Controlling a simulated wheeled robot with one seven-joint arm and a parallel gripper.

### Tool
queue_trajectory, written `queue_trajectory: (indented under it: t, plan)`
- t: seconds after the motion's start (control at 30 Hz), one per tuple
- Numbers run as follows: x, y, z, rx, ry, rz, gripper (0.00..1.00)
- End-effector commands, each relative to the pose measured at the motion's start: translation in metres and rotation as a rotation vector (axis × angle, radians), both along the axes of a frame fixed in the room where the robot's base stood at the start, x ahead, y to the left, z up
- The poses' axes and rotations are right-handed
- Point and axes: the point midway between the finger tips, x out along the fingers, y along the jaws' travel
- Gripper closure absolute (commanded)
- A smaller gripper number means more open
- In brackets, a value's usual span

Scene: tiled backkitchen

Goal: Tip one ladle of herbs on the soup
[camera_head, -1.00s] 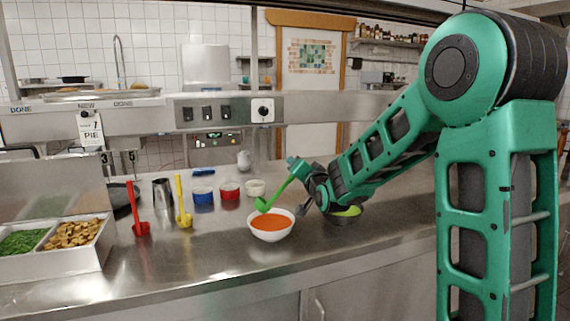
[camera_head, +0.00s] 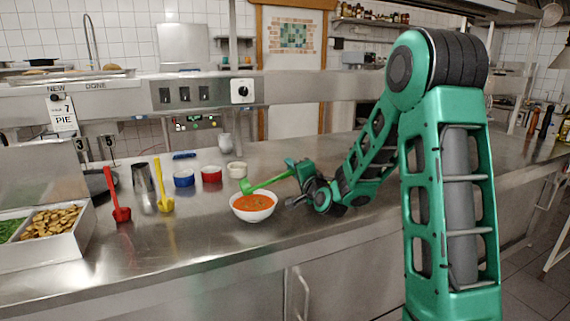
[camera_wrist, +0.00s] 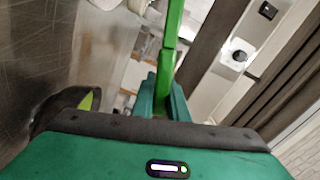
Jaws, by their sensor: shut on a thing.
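The green ladle (camera_head: 272,181) is held in my gripper (camera_head: 299,170), which is shut on its handle. The ladle slopes down to the left, with its head over the back left rim of the white soup bowl (camera_head: 254,216). The orange soup (camera_head: 256,202) in it shows small darker specks. In the wrist view the ladle handle (camera_wrist: 172,35) runs up from between my fingers (camera_wrist: 165,95); the ladle head is not clear there. Green herbs (camera_head: 10,229) lie in a metal container at far left.
A red ladle (camera_head: 121,212) and a yellow ladle (camera_head: 164,196) stand on the steel counter to the left. Blue (camera_head: 184,179), red (camera_head: 211,175) and white (camera_head: 237,170) small pots stand behind the soup. Brown pieces (camera_head: 52,221) fill another compartment.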

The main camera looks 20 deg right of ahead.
Motion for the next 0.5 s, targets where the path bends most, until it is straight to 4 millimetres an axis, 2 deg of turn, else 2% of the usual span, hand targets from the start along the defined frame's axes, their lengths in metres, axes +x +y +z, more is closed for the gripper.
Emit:
queue_trajectory:
  t: [0.5]
  plan:
    - [0.001,0.028,0.042,-0.257,0.003,0.003,1.00]
